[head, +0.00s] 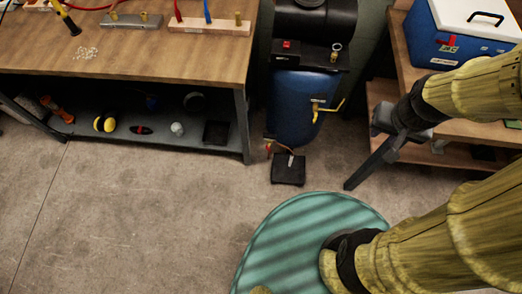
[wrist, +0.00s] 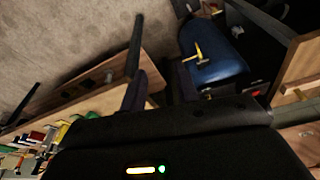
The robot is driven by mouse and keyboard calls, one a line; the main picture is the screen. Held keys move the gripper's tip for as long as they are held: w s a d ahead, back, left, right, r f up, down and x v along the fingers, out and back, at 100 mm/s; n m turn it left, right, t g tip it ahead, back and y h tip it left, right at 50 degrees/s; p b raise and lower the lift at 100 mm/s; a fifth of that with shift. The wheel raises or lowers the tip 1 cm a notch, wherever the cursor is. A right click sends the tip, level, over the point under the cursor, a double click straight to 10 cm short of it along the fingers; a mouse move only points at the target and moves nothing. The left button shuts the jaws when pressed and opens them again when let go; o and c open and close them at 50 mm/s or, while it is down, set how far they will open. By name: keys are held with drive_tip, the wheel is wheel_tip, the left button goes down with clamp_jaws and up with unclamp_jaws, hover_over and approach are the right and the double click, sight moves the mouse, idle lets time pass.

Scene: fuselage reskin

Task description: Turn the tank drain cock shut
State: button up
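The blue tank (head: 290,105) stands upright between the benches in the head view, under a black top. A yellow-handled valve (head: 323,108) sticks out of its right side. A small brass-and-red fitting (head: 270,147) sits low at its foot; I cannot tell for sure which one is the drain cock. The wrist view, turned sideways, shows the tank (wrist: 222,42) and the yellow valve (wrist: 198,54). My gripper (head: 380,120) is right of the tank, apart from it, beside the right bench. Its two dark fingers (wrist: 160,86) stand apart, with nothing visible between them.
A wooden workbench (head: 130,55) with a lower shelf is at left. A small black box (head: 288,169) lies before the tank. The concrete floor (head: 150,210) is clear.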

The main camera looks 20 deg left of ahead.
idle(0.3)
drive_tip(key=w+a+f+t+b, duration=0.2)
drive_tip(key=w+a+f+b, duration=0.3)
drive_tip(key=f+b, duration=0.7)
drive_tip(key=w+a+f+t+b, duration=0.25)
drive_tip(key=a+f+b, duration=0.45)
drive_tip(key=f, duration=1)
drive_tip(key=w+a+f+t+b, duration=0.1)
drive_tip(key=w+a+f+b, duration=0.3)
drive_tip(key=a+f+b, duration=0.55)
drive_tip(key=s+a+f+n+t+y+b, duration=0.1)
drive_tip(key=s+a+f+n+t+b, duration=0.1)
drive_tip(key=f+b, duration=0.6)
drive_tip(key=s+a+f+n+t+y+b, duration=0.2)
drive_tip(key=f+b, duration=0.7)
drive_tip(key=f, duration=0.6)
drive_tip(key=s+a+f+n+t+y+b, duration=0.1)
drive_tip(key=s+a+f+n+t+b, duration=0.3)
drive_tip(key=f+b, duration=0.5)
wheel_tip(320, 180, down, 3)
drive_tip(key=shift+s+f+t, duration=0.1)
drive_tip(key=shift+s+t, duration=0.2)
drive_tip(key=shift+t, duration=0.35)
drive_tip(key=shift+w, duration=0.1)
